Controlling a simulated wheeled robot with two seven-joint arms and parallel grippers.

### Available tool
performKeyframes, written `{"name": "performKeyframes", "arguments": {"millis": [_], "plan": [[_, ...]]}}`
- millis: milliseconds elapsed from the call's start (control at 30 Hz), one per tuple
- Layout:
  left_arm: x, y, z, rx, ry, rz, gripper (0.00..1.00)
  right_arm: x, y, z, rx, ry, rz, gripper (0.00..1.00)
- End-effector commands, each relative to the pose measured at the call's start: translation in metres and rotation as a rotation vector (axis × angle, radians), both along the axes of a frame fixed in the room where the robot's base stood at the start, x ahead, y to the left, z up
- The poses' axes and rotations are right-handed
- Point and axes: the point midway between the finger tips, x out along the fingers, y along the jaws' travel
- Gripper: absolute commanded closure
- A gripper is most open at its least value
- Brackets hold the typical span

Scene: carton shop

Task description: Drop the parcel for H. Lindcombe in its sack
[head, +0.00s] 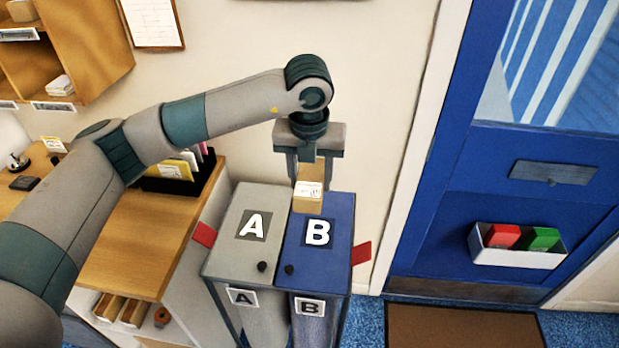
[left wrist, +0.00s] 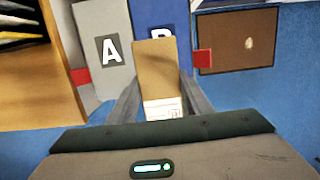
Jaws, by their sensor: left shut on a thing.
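My left gripper (head: 308,172) is shut on a small brown parcel (head: 307,202) with a white label. The label's writing is too small to read. It holds the parcel upright above the blue lid B (head: 338,208), near its back edge. The parcel also shows between the fingers in the left wrist view (left wrist: 155,70). The grey lid A (head: 246,200) is beside lid B on the left. Both lids are closed, each with a dark knob at the front. Below them hang a grey sack A (head: 262,325) and a sack marked B (head: 308,335), partly seen. My right gripper is not in view.
Red tabs (head: 204,235) stick out at both sides of the stand. A wooden counter (head: 140,235) with a file rack (head: 185,178) is at left. A blue door (head: 545,180) with a white bin (head: 520,258) and a brown mat (head: 460,327) are at right.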

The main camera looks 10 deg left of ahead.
Motion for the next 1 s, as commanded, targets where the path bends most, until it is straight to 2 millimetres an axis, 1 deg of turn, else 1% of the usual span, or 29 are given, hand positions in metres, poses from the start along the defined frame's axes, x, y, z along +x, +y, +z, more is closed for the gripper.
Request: {"name": "performKeyframes", "arguments": {"millis": [200,367,800,1000], "plan": [[0.001,0.000,0.000,-0.001,-0.001,-0.001,0.83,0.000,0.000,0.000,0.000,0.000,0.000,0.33],[0.006,-0.001,-0.004,-0.002,0.000,-0.002,0.83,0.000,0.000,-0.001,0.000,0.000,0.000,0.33],[0.037,0.000,-0.022,-0.001,0.000,0.000,0.83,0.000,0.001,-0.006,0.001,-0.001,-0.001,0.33],[0.047,0.000,-0.028,-0.002,0.000,-0.001,0.83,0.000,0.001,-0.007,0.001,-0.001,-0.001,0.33]]}}
